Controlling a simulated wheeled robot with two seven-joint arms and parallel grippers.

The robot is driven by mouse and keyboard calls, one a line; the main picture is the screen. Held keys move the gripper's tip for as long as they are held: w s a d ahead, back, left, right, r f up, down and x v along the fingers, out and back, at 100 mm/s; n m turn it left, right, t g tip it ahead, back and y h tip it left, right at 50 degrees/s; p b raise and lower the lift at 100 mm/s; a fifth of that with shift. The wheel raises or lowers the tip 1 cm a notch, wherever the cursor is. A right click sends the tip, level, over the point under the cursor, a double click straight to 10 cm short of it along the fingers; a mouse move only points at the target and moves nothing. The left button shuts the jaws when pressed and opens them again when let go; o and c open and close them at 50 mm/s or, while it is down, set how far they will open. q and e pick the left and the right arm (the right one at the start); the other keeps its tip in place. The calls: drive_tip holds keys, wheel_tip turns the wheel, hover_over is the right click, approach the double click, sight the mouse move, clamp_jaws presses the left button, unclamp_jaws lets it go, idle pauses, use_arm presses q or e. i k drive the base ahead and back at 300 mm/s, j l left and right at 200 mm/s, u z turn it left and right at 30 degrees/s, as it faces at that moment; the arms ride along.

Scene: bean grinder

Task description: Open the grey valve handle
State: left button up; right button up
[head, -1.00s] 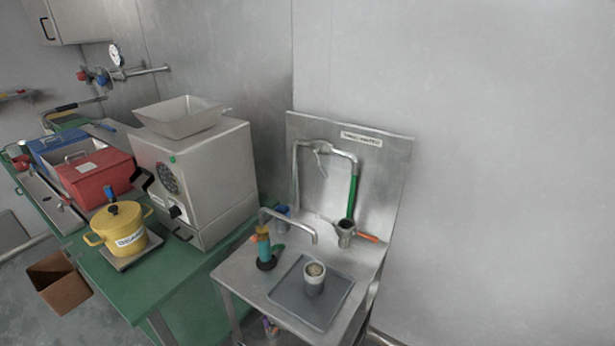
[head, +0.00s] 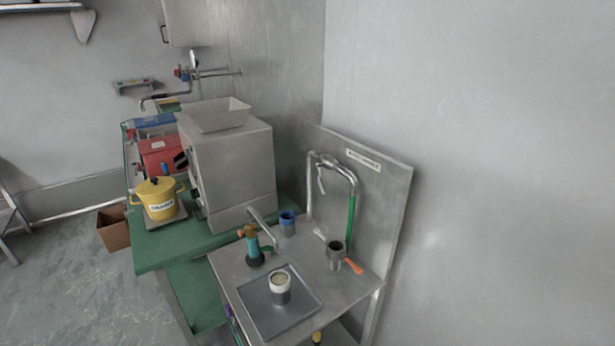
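A small grey lever (head: 321,183) hangs on the bent metal pipe (head: 349,172) in front of the steel back panel; it may be the grey valve handle, but I cannot tell for sure. The pipe's right leg has a green section (head: 351,218). Farther back, a wall pipe (head: 220,72) carries red and blue fittings (head: 182,73) and a round gauge (head: 194,58); no grey handle can be made out there. Neither of my grippers is in view.
The grinder (head: 240,170) and yellow pot (head: 159,201) stand on the green bench. Floor at left is mostly clear.

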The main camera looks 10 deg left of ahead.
sight(322, 187)
drive_tip(key=i+l+u, duration=0.25)
drive_tip(key=l+u, duration=0.25)
drive_tip(key=l, duration=0.25)
drive_tip(key=i+l+u, duration=0.25)
drive_tip(key=l, duration=0.15)
drive_tip(key=l+u, duration=0.25)
drive_tip(key=l, duration=0.15)
drive_tip(key=k, duration=0.05)
